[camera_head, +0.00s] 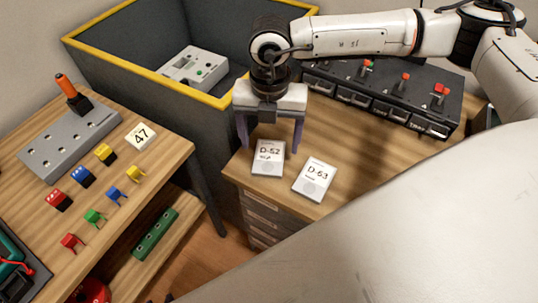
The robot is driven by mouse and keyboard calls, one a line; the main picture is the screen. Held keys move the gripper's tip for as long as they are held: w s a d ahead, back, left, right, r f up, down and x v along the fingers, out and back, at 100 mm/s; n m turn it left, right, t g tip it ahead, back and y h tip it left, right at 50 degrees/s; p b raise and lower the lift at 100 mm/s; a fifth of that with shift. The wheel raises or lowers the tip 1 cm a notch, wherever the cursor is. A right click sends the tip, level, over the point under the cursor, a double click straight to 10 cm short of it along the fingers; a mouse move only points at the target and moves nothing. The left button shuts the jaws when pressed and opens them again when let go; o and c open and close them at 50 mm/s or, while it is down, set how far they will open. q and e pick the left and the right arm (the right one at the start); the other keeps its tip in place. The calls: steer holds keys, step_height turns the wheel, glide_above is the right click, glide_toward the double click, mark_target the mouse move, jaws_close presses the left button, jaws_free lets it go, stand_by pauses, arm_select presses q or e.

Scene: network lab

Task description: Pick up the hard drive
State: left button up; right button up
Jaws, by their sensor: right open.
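Two flat, light grey hard drives lie on the wooden cabinet top. The one labelled D-52 (268,158) is on the left, and the one labelled D-53 (314,179) is to its right and nearer. My right gripper (270,147) points down over the far end of D-52. Its two dark fingers are spread wide, one to each side of that drive, and nothing is held. I cannot tell how high the fingertips are above the top. My left gripper is not in view.
A black drive bay unit (385,100) with red-topped levers stands behind on the cabinet (350,165). A dark bin with a yellow rim (150,75) holds a grey device (195,70). The left table carries a grey block (70,145), coloured parts and a 47 tag (141,136).

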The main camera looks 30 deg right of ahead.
mark_target(269, 156)
step_height(269, 156, down, 4)
steer(key=shift+w+f+p, duration=0.15)
steer(key=shift+f+p, duration=0.1)
steer(key=shift+p, duration=0.05)
steer(key=c, duration=1.4)
